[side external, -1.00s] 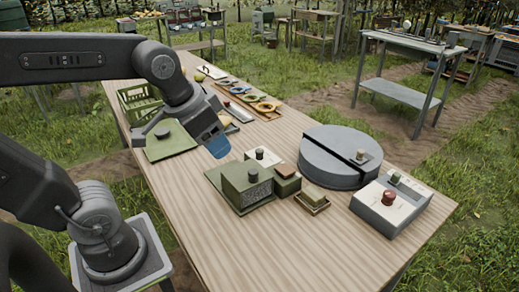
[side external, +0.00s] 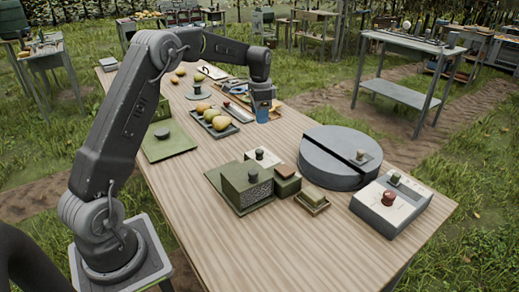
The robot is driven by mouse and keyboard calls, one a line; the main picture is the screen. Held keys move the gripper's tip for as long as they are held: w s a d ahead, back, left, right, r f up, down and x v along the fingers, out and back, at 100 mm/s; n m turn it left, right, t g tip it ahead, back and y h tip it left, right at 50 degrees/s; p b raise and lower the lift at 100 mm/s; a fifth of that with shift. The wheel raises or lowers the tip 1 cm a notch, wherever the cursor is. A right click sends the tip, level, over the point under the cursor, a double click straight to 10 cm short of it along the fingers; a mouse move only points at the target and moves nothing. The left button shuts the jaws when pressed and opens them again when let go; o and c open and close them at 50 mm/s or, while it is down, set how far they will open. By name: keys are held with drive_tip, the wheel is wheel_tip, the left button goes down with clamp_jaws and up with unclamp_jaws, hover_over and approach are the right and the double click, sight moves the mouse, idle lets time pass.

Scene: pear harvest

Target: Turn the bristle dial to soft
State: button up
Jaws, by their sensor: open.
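I cannot tell which knob is the bristle dial. A dark knob stands on a pale plate (side external: 263,157) behind a green block (side external: 240,188) with a speckled, bristle-like front. Any dial markings are too small to read. My gripper (side external: 262,118), with blue fingers, is open and points down over the far part of the table, well behind these knobs. It appears empty.
A round grey drum (side external: 322,172) with a dark strap and knob stands between the block and control box. Small green blocks (side external: 286,187) sit beside the block. A tray of pears (side external: 202,107) lies left of my gripper. The table's left front (side external: 215,235) is clear.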

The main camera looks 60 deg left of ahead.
sight(260, 150)
wheel_tip(260, 150, down, 14)
drive_tip(key=shift+w+a+f, duration=0.1)
drive_tip(key=shift+a, duration=0.05)
idle(0.4)
drive_tip(key=shift+c, duration=0.4)
drive_tip(key=c, duration=0.8)
drive_tip(key=shift+c, duration=0.2)
drive_tip(key=shift+n, duration=0.4)
drive_tip(key=n, duration=0.3)
drive_tip(key=shift+n, duration=0.3)
drive_tip(key=n, duration=0.4)
drive_tip(key=shift+n, duration=0.4)
